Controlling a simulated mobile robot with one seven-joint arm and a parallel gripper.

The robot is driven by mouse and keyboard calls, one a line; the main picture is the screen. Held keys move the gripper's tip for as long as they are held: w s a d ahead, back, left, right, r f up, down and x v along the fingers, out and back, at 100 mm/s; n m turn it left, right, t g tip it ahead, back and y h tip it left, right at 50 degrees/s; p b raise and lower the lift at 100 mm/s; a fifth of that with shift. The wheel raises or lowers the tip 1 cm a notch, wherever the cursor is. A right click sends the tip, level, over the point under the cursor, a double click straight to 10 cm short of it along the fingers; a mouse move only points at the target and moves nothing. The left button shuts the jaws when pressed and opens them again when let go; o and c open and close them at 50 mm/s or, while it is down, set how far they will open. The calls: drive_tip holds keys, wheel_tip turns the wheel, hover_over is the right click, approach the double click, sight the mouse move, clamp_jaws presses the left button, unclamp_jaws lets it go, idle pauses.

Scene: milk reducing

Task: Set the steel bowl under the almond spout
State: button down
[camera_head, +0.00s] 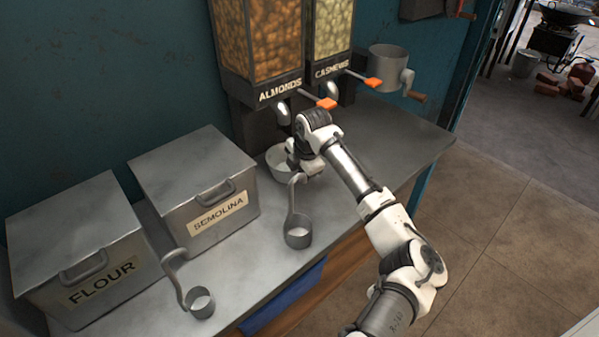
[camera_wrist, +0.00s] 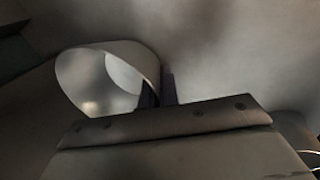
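The steel bowl (camera_head: 277,161) is on the counter, roughly below the almond spout (camera_head: 283,114) and partly hidden by my gripper (camera_head: 297,165). The wrist view shows the bowl (camera_wrist: 85,82) from close up, with its open mouth facing the camera. One dark finger is inside its wall and the other outside, close against it, so my gripper (camera_wrist: 158,92) looks shut on the rim. The almond dispenser (camera_head: 262,45) has an orange-tipped lever (camera_head: 327,103). I cannot tell whether the bowl touches the counter or is exactly centred under the spout.
The cashew dispenser (camera_head: 333,30) stands right of the almonds. A metal crank pot (camera_head: 388,68) is at the counter's back right. The semolina bin (camera_head: 190,175), flour bin (camera_head: 80,250) and two scoops (camera_head: 298,232) (camera_head: 200,302) are at left and front. The counter's right part (camera_head: 395,140) is clear.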

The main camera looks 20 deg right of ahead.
drive_tip(key=shift+f, duration=0.1)
drive_tip(key=c, duration=2)
unclamp_jaws()
drive_tip(key=shift+c, duration=0.2)
drive_tip(key=o, duration=0.4)
drive_tip(key=b+v, duration=0.1)
drive_tip(key=v, duration=1.1)
